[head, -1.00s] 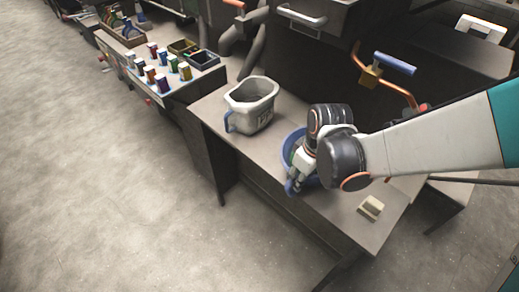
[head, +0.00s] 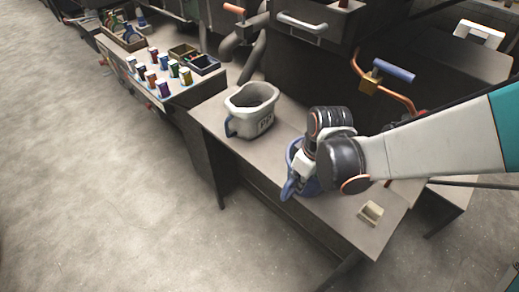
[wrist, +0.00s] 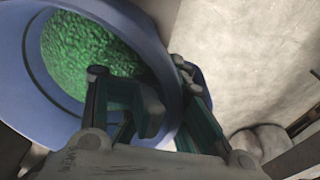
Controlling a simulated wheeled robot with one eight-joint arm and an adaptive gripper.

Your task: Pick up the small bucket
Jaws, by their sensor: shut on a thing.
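A small blue bucket (head: 307,188) is in the middle of the bench, partly hidden under my wrist in the head view. The wrist view shows its round blue rim (wrist: 38,85) with green grainy material (wrist: 85,52) inside. My gripper (head: 297,178) is at the bucket's near side. In the wrist view my gripper (wrist: 168,105) has one finger inside the rim and the other outside, shut on the bucket's wall side. The exact contact is hidden by the fingers. I cannot tell whether the bucket's base touches the bench.
A larger grey-white bucket (head: 251,117) with a blue handle stands left of my gripper on the bench (head: 215,112). A small beige block (head: 370,213) lies to the right. A vise-like copper bar with a blue grip (head: 394,70) is behind. Coloured containers (head: 163,90) stand on the left table.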

